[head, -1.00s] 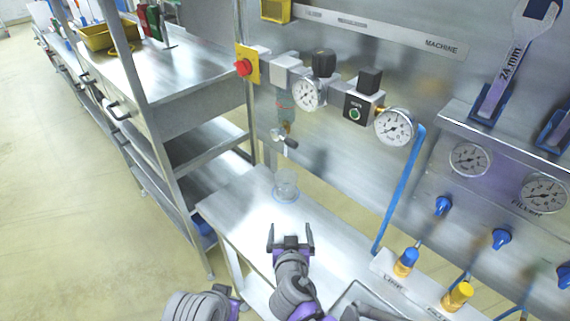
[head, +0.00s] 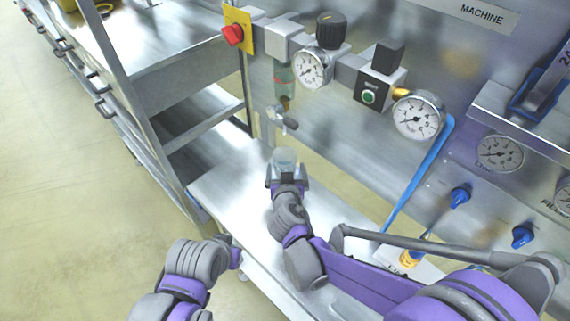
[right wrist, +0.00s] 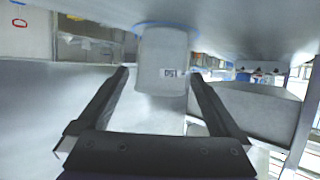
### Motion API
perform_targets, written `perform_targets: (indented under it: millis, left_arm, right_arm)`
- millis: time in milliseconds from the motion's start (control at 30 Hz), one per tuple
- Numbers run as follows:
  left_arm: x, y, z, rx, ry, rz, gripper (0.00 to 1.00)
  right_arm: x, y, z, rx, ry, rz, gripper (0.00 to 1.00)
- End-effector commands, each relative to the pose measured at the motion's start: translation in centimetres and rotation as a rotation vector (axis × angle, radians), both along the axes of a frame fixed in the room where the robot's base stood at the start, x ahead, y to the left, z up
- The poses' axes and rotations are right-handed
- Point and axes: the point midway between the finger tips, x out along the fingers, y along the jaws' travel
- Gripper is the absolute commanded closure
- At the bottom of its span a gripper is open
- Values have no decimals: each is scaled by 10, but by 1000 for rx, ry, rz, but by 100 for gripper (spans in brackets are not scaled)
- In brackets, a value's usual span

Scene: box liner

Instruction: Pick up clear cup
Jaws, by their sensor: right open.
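The clear cup (head: 285,157) stands on the steel shelf below the valve and gauges. My right gripper (head: 287,172) is at the cup, with its open fingers reaching toward it from the near side. In the right wrist view the cup (right wrist: 163,60) shows between and just beyond the two open fingertips (right wrist: 160,80), with a small label on it. I cannot tell whether either finger touches it. My left arm shows at the lower left in the head view. Its gripper (head: 228,250) is low beside the shelf, and its jaws are not clear.
A drain valve (head: 283,120) hangs just above and behind the cup. Gauges, a blue hose (head: 420,175) and blue knobs are on the panel at right. A steel rack (head: 170,95) stands to the left. The shelf (head: 228,190) left of the cup is clear.

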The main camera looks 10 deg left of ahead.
Motion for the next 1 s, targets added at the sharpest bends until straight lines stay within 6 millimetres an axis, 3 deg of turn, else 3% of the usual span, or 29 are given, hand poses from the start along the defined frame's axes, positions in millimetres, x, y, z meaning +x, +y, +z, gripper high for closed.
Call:
perform_targets:
  millis: [300,600,1000]
  left_arm:
    - [1,0,4,0,-3,0,100]
    - [1,0,4,0,-2,0,100]
    - [1,0,4,0,-2,0,100]
  right_arm:
    - [37,10,-17,1,0,-1,0]
    - [42,11,-19,1,0,0,0]
    - [41,11,-19,1,0,0,70]
